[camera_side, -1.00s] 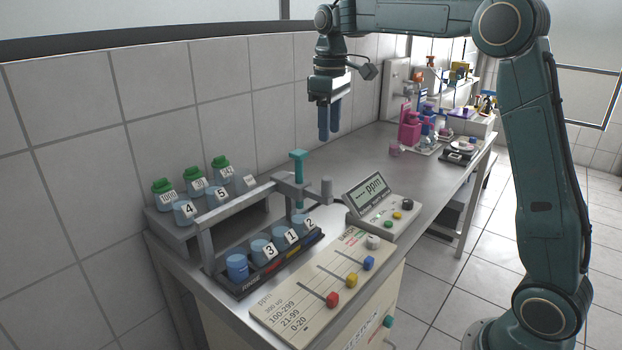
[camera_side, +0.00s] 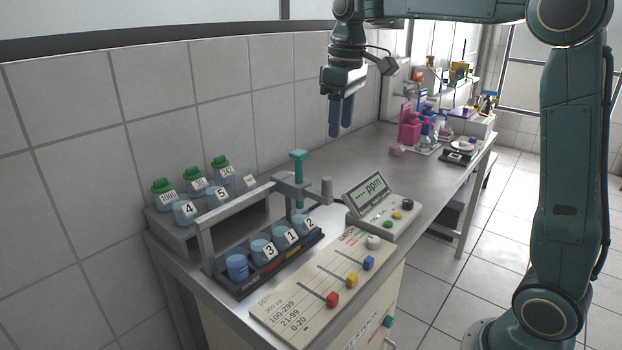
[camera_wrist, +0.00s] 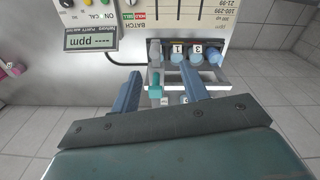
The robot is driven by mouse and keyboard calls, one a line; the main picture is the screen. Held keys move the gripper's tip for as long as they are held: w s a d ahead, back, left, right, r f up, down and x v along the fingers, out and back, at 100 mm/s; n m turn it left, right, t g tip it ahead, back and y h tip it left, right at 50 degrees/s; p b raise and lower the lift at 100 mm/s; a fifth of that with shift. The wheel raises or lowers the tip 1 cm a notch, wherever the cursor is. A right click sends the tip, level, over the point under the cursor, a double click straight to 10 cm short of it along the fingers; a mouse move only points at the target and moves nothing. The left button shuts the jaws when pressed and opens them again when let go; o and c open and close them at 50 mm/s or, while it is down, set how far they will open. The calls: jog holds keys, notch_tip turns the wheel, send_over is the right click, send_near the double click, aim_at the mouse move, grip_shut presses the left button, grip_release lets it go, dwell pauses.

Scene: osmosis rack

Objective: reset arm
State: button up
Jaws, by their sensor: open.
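My gripper (camera_side: 341,117) hangs pointing down above the bench, behind the rack, in the side view. Its two blue fingers are apart, with nothing between them. In the wrist view my gripper (camera_wrist: 160,88) also shows open and empty. The rack (camera_side: 206,243) stands at the bench's near end, with a teal probe (camera_side: 298,180) on its bar. Blue jars, some numbered, sit in the rack's front tray (camera_side: 262,275). The teal probe also shows in the wrist view (camera_wrist: 156,88).
A ppm meter (camera_side: 368,190) and a slider panel (camera_side: 300,322) with coloured knobs lie right and front of the rack. Green-capped bottles (camera_side: 221,166) stand at the back left. Pink and blue labware (camera_side: 410,128) stands farther along the bench. The air around my gripper is clear.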

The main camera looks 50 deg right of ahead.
jog(key=s+a+f+m+t, duration=0.1)
jog(key=s+a+f+t, duration=0.1)
jog(key=s, duration=0.9)
jog(key=s+a+f+m+t, duration=0.1)
jog(key=s+a+f, duration=0.3)
jog(key=s, duration=0.8)
jog(key=shift+s+a+f+m+t, duration=0.3)
jog(key=shift+f+t, duration=0.25)
jog(key=shift+t, duration=0.35)
